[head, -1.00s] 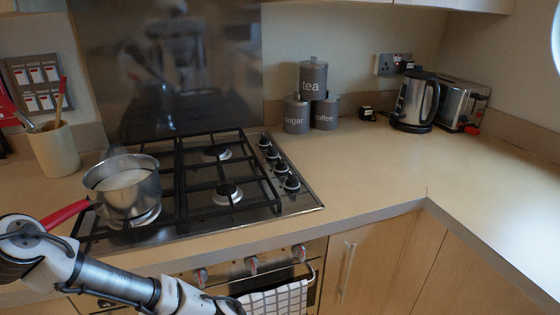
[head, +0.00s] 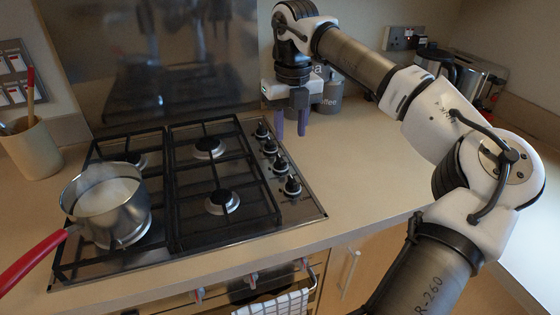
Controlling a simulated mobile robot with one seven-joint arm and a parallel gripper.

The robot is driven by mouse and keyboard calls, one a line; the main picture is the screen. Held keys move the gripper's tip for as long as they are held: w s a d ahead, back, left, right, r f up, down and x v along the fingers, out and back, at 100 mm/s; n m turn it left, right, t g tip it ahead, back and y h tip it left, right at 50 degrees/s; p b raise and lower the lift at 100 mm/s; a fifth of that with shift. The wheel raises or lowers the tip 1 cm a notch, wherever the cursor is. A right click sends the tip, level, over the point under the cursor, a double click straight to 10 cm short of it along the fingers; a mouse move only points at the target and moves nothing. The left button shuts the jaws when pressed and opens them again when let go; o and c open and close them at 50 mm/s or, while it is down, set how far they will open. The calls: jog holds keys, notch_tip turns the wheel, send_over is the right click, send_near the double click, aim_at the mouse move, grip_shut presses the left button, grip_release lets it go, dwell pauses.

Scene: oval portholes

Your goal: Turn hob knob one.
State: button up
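The gas hob (head: 180,255) has a column of black and silver knobs along its right side. From back to front they are the rear knob (head: 262,131), a second knob (head: 270,146), a third knob (head: 279,165) and the front knob (head: 292,186). I cannot read which one is numbered one. My gripper (head: 290,134) points down with its two purple-grey fingers apart and nothing between them. In the picture it is just right of the rear knobs, apart from them. Its height above the worktop is hard to judge.
A steel saucepan (head: 118,225) with a red handle sits on the front left burner, handle jutting over the front edge. Canisters (head: 329,98) stand behind my gripper, partly hidden. A kettle (head: 436,66) and toaster (head: 482,80) are back right. The worktop right of the knobs is clear.

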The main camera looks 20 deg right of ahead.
aim_at(293, 179)
jog(key=f+p, duration=0.1)
jog(key=f, duration=0.3)
jog(key=f+p, duration=0.1)
jog(key=f, duration=0.3)
jog(key=f+p, duration=0.1)
jog(key=f, duration=0.4)
jog(key=shift+s+d+f, duration=0.1)
jog(key=shift+s+d, duration=0.2)
jog(key=shift+d, duration=0.05)
jog(key=shift+c, duration=0.3)
